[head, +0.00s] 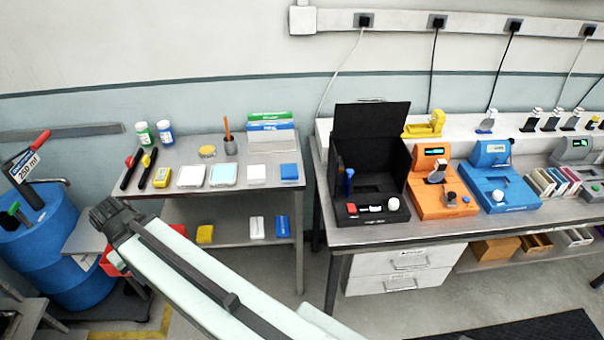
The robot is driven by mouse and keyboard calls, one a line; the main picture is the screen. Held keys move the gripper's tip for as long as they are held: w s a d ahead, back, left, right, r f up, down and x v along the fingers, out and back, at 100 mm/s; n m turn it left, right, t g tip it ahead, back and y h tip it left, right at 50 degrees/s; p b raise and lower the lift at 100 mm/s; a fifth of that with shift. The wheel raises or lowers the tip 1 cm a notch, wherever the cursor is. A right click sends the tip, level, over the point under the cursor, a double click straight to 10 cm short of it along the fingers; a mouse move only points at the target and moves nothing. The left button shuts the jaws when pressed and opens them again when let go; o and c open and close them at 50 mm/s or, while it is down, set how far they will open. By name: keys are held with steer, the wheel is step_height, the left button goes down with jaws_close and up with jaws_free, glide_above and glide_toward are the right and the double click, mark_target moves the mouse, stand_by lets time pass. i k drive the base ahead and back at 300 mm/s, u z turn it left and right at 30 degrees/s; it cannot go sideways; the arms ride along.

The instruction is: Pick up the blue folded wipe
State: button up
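A blue folded wipe (289,171) lies flat at the right end of the top shelf of a grey metal cart (265,182). A white folded piece (257,174) lies just left of it. A second blue piece (282,226) lies on the cart's lower shelf; I cannot tell whether it is also a wipe. My arm reaches from the bottom middle to the left, ending in view at a dark joint in front of the cart's left side. No gripper fingers show, and nothing of mine touches the blue wipe.
The cart top also holds pale trays (223,175), bottles (165,132), a pen cup (230,146) and boxes (270,128). A bench (400,232) with a black box (371,165) and orange and blue devices stands right. A blue drum (50,245) stands left.

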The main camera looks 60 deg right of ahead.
mark_target(289, 172)
steer(key=z, duration=0.1)
steer(key=i, duration=1)
steer(key=u, duration=0.05)
